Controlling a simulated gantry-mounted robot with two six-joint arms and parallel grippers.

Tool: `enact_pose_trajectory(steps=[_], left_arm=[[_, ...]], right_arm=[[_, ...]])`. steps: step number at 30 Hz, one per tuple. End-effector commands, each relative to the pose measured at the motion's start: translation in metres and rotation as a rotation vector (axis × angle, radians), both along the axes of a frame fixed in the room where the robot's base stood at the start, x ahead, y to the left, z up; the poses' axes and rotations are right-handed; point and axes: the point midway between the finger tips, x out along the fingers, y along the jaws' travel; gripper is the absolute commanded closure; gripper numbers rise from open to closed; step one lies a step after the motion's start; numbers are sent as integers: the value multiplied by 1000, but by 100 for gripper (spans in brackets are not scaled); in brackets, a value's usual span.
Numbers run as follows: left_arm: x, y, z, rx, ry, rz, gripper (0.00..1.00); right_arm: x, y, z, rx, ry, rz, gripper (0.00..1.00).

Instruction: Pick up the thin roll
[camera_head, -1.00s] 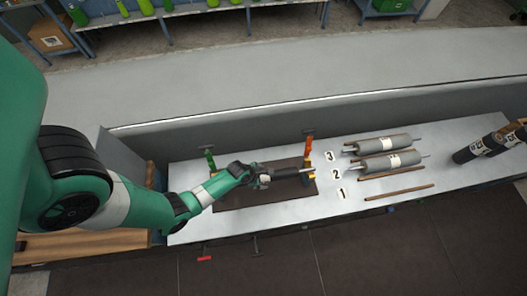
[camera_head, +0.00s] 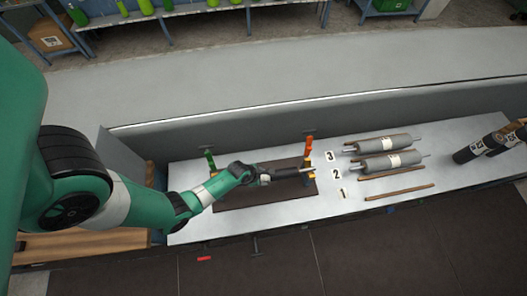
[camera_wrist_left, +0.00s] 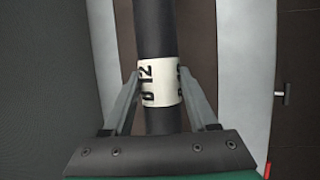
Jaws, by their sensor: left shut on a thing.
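The thin roll (camera_head: 285,174) is a dark cylinder with a light shaft end, lying level over the brown mat (camera_head: 236,199) in the head view. In the left wrist view the roll (camera_wrist_left: 154,35) runs up the picture and carries a white label with black print reading "D12". My left gripper (camera_wrist_left: 164,90) has a finger on each side of the roll at the label and is shut on it. In the head view my left gripper (camera_head: 257,177) hides part of the roll. I cannot tell whether the roll touches its supports.
Green (camera_head: 210,160) and orange (camera_head: 308,148) posts stand by the mat's far corners. Two grey rollers (camera_head: 372,145) (camera_head: 383,164) lie on brown rods to the right, beside number cards 1, 2 and 3. Dark labelled rolls (camera_head: 475,150) lie at the far right. A grey wall (camera_head: 250,133) runs behind the bench.

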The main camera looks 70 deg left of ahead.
Motion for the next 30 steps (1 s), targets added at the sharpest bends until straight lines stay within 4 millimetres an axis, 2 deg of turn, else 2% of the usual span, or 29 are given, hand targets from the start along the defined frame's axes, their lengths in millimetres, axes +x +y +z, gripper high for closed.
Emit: enact_pose_trajectory(steps=[8, 11, 16, 18, 21, 25, 30], left_arm=[[1, 0, 4, 1, -3, 0, 100], [1, 1, 16, 2, -5, 0, 100], [1, 1, 55, 3, -6, -1, 100], [1, 0, 74, 2, -3, -1, 100], [1, 0, 90, 1, -3, 0, 100], [1, 0, 101, 1, -3, 0, 100], [1, 0, 102, 1, -3, -1, 100]], right_arm=[[0, 0, 2, 0, 0, 0, 0], [0, 0, 7, 0, 0, 0, 0], [0, 0, 23, 0, 0, 0, 0], [0, 0, 41, 0, 1, 0, 0], [0, 0, 57, 0, -1, 0, 0], [0, 0, 68, 0, 0, 0, 0], [0, 0, 69, 0, 0, 0, 0]])
